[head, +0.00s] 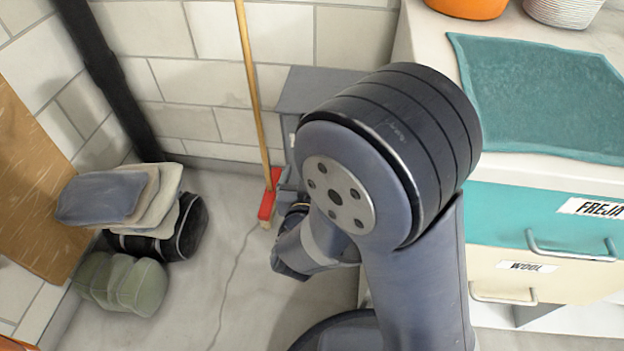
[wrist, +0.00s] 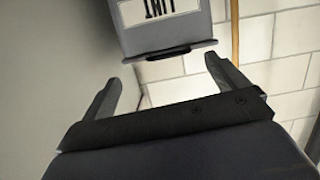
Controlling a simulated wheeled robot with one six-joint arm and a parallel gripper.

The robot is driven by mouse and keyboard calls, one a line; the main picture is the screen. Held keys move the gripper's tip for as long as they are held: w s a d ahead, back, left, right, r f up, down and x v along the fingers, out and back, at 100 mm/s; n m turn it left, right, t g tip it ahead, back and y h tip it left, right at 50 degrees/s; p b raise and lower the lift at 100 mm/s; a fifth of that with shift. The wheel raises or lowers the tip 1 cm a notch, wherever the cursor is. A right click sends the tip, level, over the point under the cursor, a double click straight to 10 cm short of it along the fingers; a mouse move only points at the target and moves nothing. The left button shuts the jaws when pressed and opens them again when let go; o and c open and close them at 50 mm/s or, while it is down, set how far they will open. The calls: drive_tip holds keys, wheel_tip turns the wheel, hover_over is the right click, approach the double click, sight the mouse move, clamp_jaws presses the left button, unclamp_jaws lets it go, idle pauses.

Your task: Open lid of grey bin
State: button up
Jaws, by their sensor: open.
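The grey bin (head: 312,88) stands against the tiled wall in the head view, partly hidden behind my arm. Its flat grey top shows and looks closed. In the wrist view the grey bin (wrist: 163,28) is at the top centre, with a white label and a dark protruding lip (wrist: 168,51) along one edge. My gripper (wrist: 163,72) is open and empty. Its two fingers point toward the lip, one to each side of it in the picture, and appear apart from it. In the head view my gripper is mostly hidden by my arm.
A broom (head: 249,90) with a red head leans on the wall beside the bin. A drawer cabinet (head: 480,215) with a teal towel (head: 540,95) stands right. Folded cushions (head: 105,195) and a black bag (head: 190,228) lie left. The floor between is clear.

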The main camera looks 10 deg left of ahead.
drive_tip(key=p+v, duration=0.2)
drive_tip(key=v, duration=0.8)
drive_tip(key=shift+s+p, duration=0.35)
drive_tip(key=shift+p, duration=0.05)
drive_tip(key=b+x, duration=0.2)
drive_tip(key=x, duration=0.8)
drive_tip(key=shift+w+b, duration=0.4)
